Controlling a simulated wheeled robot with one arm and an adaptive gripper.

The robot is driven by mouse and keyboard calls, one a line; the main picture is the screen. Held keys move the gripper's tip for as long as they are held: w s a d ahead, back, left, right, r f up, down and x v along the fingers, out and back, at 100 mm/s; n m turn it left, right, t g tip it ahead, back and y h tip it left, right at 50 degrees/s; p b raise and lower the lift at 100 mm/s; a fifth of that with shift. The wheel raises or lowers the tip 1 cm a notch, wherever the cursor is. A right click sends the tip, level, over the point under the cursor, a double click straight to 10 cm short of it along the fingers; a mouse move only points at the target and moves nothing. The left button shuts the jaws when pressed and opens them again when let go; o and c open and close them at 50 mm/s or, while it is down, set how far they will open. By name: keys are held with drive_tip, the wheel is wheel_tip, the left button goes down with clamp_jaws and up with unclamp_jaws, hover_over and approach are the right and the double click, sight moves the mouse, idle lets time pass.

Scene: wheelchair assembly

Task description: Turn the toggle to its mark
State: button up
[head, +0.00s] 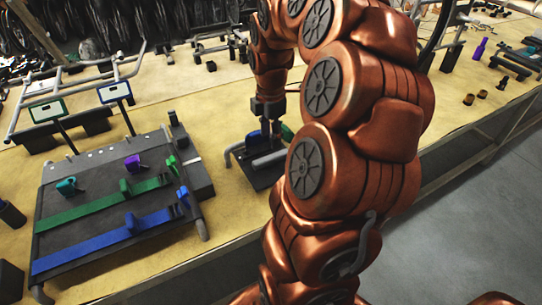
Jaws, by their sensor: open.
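My gripper (269,125) points down over a small fixture with a black base plate (262,178) and grey bars (268,159). The jaws are open, but their fingertips are small and dark here. A blue part (254,138) shows left of the gripper and a green part (287,132) shows right of it, both at the fixture. I cannot tell which piece is the toggle, where its mark is, or whether the gripper touches it. My copper arm crosses the middle of the view and hides what is behind it.
A dark board (95,180) with a green strap (100,205) and a blue strap (95,243) lies left on the yellow bench. It carries a teal clip (67,186) and a purple clip (133,163). Two framed tags stand behind it. Bare bench shows between board and fixture.

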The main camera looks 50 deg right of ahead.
sight(271, 156)
drive_tip(key=shift+f+p, duration=0.7)
drive_tip(key=shift+f, duration=3.2)
drive_tip(key=shift+c, duration=0.3)
clamp_jaws()
